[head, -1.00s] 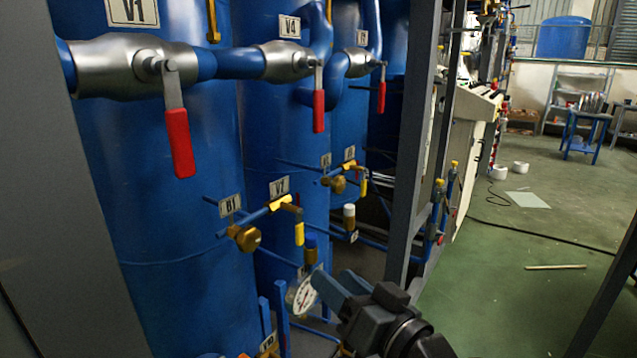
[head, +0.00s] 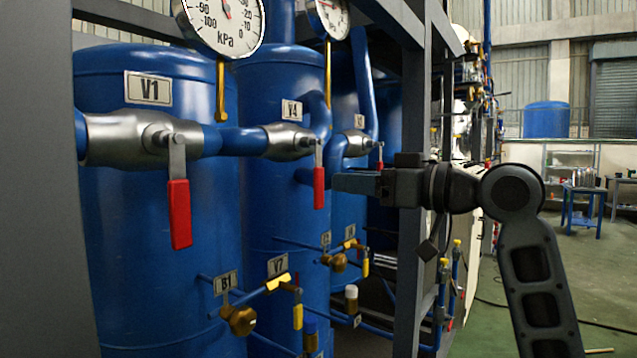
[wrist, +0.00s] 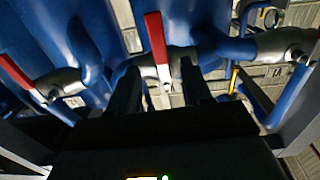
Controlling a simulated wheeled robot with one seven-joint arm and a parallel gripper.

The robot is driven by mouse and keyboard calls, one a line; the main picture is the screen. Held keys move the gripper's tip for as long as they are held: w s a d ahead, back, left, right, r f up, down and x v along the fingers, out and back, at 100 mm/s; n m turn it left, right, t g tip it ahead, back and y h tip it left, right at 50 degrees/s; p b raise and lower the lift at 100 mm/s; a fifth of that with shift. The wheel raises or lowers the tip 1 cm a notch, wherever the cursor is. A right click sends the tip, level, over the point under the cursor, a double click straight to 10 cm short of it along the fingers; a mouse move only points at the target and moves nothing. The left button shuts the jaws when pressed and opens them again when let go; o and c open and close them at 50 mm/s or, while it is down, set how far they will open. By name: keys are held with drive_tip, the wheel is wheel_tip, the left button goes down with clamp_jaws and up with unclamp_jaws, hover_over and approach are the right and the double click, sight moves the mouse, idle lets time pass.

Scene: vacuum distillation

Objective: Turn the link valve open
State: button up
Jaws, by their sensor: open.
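No tag in view reads "link". A steel valve (head: 285,142) tagged V4 sits on the blue pipe, its red lever (head: 319,188) hanging down, across the pipe. My gripper (head: 336,183) is just right of this lever in the head view. In the wrist view, which looks upside down, my open gripper (wrist: 160,78) has one finger on each side of this red lever (wrist: 156,38); contact cannot be told. The valve tagged V1 (head: 115,140) and its hanging red lever (head: 179,213) are to the left.
Pressure gauges (head: 222,22) stand above the pipe. Small brass valves, B1 (head: 239,320) and V7 (head: 279,283), are lower down. A dark frame post (head: 408,270) rises behind my gripper. Green floor at the right is mostly free.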

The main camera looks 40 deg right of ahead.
sight(321, 178)
drive_tip(key=shift+p+x, duration=0.85)
drive_tip(key=shift+x, duration=3.05)
clamp_jaws()
